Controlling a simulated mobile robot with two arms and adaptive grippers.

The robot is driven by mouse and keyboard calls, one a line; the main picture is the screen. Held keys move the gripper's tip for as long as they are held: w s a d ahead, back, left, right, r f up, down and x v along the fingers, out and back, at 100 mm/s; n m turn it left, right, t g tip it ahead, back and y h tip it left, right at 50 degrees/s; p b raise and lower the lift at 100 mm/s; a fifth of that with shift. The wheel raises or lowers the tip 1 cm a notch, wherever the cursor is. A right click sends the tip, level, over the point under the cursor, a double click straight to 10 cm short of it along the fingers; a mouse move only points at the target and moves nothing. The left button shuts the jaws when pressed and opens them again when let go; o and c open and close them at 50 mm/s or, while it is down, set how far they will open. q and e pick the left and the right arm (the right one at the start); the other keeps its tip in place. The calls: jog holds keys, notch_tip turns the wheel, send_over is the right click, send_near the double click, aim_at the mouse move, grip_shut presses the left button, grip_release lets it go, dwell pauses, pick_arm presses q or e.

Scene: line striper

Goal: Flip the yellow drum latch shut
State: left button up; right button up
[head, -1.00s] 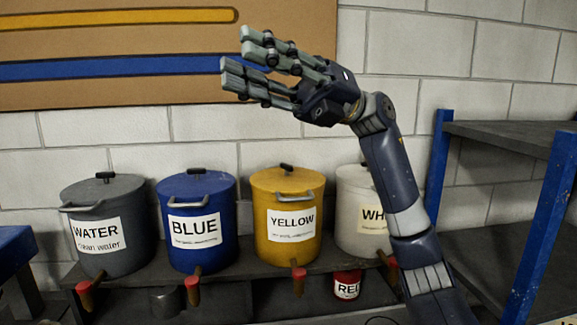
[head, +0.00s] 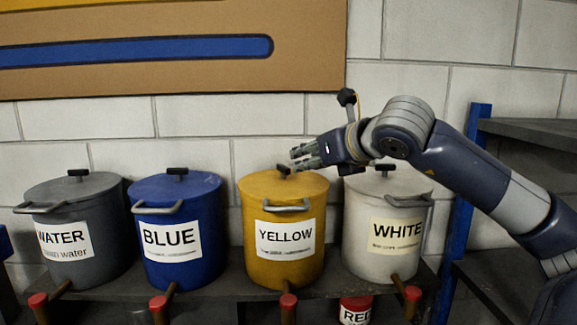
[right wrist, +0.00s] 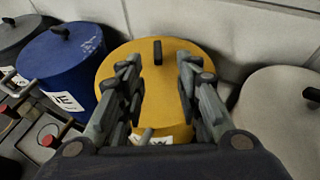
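The yellow drum (head: 284,235) stands upright on the shelf between the blue and white drums, with a YELLOW label and a grey front handle (head: 285,207). A small black latch-like piece (head: 284,169) stands up on its lid; it also shows in the right wrist view (right wrist: 157,52). My right gripper (head: 300,158) reaches in from the right just above the lid, close to the black piece. In the wrist view its two fingers (right wrist: 157,72) are apart, with the black piece beyond and between the tips and nothing held. I cannot tell whether it touches. My left gripper is not in view.
The blue drum (head: 180,215) and grey water drum (head: 85,225) stand to the left. The white drum (head: 385,250) stands under my right wrist. Red-tipped taps (head: 288,300) stick out in front. A block wall is close behind; a blue-framed rack (head: 462,200) stands at right.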

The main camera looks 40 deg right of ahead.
jog(key=p, duration=0.2)
send_near(284, 166)
jog(key=shift+r+x, duration=0.25)
jog(key=shift+x, duration=1)
jog(key=p+x, duration=0.2)
jog(key=x, duration=0.2)
jog(key=shift+w+d+f, duration=0.15)
jog(key=shift+w+d, duration=0.05)
jog(key=shift+w, duration=0.05)
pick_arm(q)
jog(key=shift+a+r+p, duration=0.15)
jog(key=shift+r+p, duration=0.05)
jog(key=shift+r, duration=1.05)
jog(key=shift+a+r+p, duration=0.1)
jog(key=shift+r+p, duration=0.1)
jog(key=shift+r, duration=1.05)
pick_arm(e)
jog(key=shift+w+f, duration=0.4)
jog(key=shift+w, duration=0.25)
jog(key=shift+d, duration=0.1)
jog(key=shift+c, duration=0.3)
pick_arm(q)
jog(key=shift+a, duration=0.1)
pick_arm(e)
grip_shut()
